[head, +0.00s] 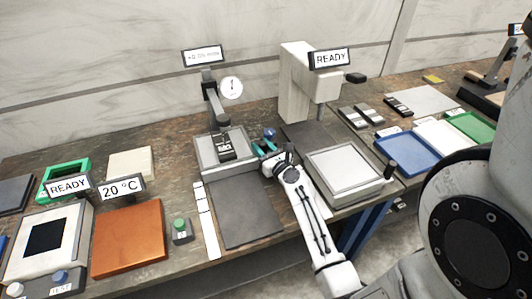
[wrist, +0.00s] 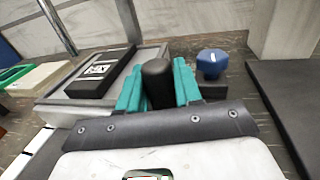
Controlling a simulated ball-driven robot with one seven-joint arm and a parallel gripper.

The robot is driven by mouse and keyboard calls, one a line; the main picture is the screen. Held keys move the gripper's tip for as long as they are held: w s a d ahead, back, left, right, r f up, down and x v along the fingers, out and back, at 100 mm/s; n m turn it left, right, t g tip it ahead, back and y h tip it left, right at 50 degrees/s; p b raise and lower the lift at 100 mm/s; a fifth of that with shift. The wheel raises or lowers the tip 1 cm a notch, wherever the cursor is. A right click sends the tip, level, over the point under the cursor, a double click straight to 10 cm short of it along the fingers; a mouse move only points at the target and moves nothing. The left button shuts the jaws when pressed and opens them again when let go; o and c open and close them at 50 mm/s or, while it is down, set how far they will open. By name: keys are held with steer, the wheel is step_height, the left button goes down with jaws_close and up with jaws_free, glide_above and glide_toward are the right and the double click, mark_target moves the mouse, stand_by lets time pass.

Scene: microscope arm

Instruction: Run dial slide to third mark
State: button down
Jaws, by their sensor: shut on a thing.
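The dial gauge (head: 232,88) hangs on a dark upright post above a grey slide stage (head: 207,158). The stage also shows in the wrist view (wrist: 60,115). A black block with a printed code (head: 226,148) lies on the stage; the wrist view shows it too (wrist: 100,72). My gripper (head: 262,150) is at the right side of the stage. In the wrist view its teal fingers (wrist: 158,88) are shut on a black rounded handle (wrist: 157,80) beside the stage. The handle's foot is hidden by my gripper. I cannot make out slide marks.
A blue knob (wrist: 212,64) stands close right of my fingers. Right of my arm is a white-topped machine (head: 345,172) with a READY sign (head: 331,58). A dark mat (head: 245,210) and a white strip (head: 206,220) lie in front of the stage.

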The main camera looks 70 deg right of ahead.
steer(key=shift+w+d, duration=0.15)
steer(key=shift+w, duration=0.05)
steer(key=c, duration=0.9)
jaws_free()
steer(key=shift+d, duration=0.15)
steer(key=shift+o, duration=0.2)
steer(key=b+v, duration=0.1)
steer(key=v, duration=0.8)
steer(key=shift+s+a+f, duration=0.1)
steer(key=shift+s+a, duration=0.15)
steer(key=shift+a, duration=0.05)
steer(key=shift+s+a, duration=0.3)
steer(key=shift+s, duration=0.1)
